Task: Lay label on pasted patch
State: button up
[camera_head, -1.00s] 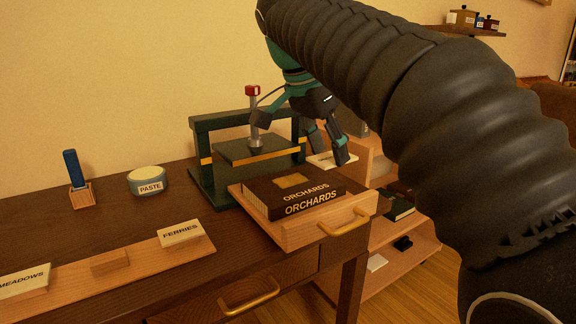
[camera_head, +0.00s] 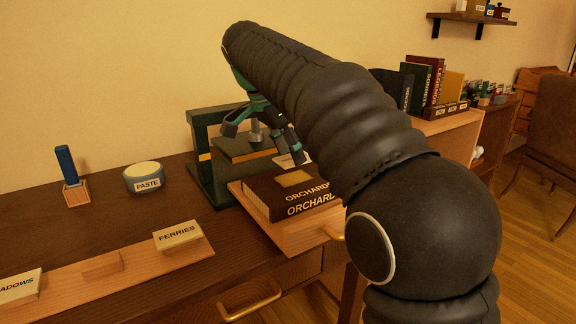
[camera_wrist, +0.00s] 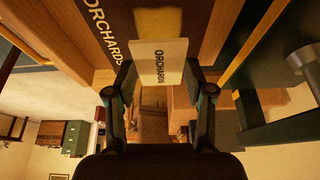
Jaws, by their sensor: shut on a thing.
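My gripper (camera_wrist: 160,78) is shut on a cream label (camera_wrist: 160,58) printed ORCHARDS, held between the fingertips in the wrist view. In the head view my gripper (camera_head: 292,150) is above the back of the dark ORCHARDS book (camera_head: 268,197), and only a pale bit of the label (camera_head: 279,159) shows beside it. The book lies flat on a wooden tray-like drawer. The yellowish pasted patch (camera_head: 294,178) is on its cover; it also shows in the wrist view (camera_wrist: 158,20), partly hidden by the label's edge. The label appears raised above the book; the exact gap cannot be told.
A green press (camera_head: 206,165) stands right behind the book. A paste pot (camera_head: 145,184) and a blue-handled tool in a block (camera_head: 68,170) are at the left. A wooden rack (camera_head: 130,262) holds FERRIES (camera_head: 178,236) and MEADOWS labels in front.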

aim_at(286, 160)
jog(key=shift+f+b, duration=0.35)
jog(key=shift+f, duration=1.65)
jog(key=o, duration=0.9)
jog(key=shift+f, duration=0.1)
jog(key=p+v, duration=0.1)
jog(key=v, duration=1.1)
jog(key=shift+d, duration=0.1)
